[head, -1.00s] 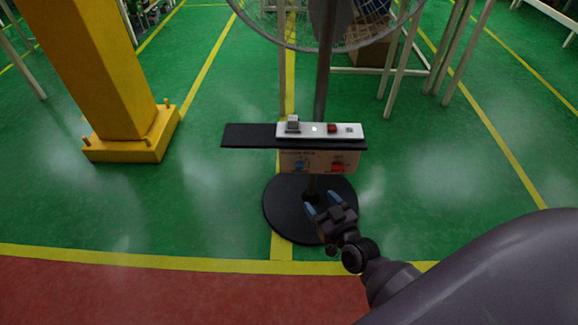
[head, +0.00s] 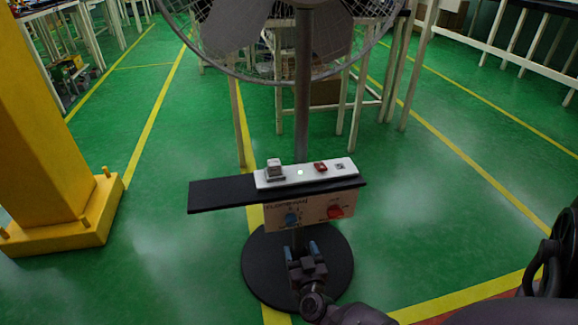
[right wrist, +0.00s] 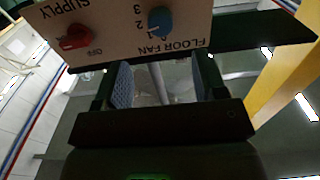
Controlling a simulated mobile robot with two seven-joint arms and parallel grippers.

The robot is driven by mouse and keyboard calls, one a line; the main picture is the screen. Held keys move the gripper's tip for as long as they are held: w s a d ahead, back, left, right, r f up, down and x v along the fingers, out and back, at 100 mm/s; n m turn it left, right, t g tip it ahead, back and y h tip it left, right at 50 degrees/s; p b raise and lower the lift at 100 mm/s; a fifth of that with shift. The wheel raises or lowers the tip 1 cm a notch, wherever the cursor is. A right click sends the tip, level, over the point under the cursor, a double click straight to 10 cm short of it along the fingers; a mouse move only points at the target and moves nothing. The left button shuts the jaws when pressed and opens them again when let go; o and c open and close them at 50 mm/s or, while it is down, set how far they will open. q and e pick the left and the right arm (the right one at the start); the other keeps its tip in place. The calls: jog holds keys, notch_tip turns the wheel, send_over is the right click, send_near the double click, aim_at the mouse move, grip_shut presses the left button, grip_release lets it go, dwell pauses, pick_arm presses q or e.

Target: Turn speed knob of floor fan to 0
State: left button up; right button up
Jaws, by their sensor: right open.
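The floor fan (head: 303,120) stands on a round black base (head: 260,285), with a control panel (head: 312,209) on its pole. The blue speed knob (head: 291,220) is on the panel's left, and shows in the right wrist view (right wrist: 160,19) beside the numbers and the words FLOOR FAN. I cannot tell its exact setting. The red supply knob (head: 335,212) is on the right. My right gripper (head: 303,250) is open and empty, below the panel and apart from the blue knob. In the wrist view its fingers (right wrist: 163,80) are spread. My left gripper is not in view.
A black shelf (head: 222,194) juts left above the panel and bears a white strip (head: 306,174) with small parts. A yellow column (head: 45,130) stands at the left. White-legged tables are behind the fan. Green floor is free around the base.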

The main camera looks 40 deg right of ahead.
aim_at(292, 224)
jog(key=b+x, duration=0.1)
jog(key=x, duration=0.3)
jog(key=b+x, duration=0.1)
jog(key=x, duration=0.3)
jog(key=shift+f, duration=0.25)
jog(key=shift+w+d+r+b, duration=0.2)
jog(key=shift+w+d+b, duration=0.15)
jog(key=shift+w, duration=0.3)
jog(key=c, duration=0.9)
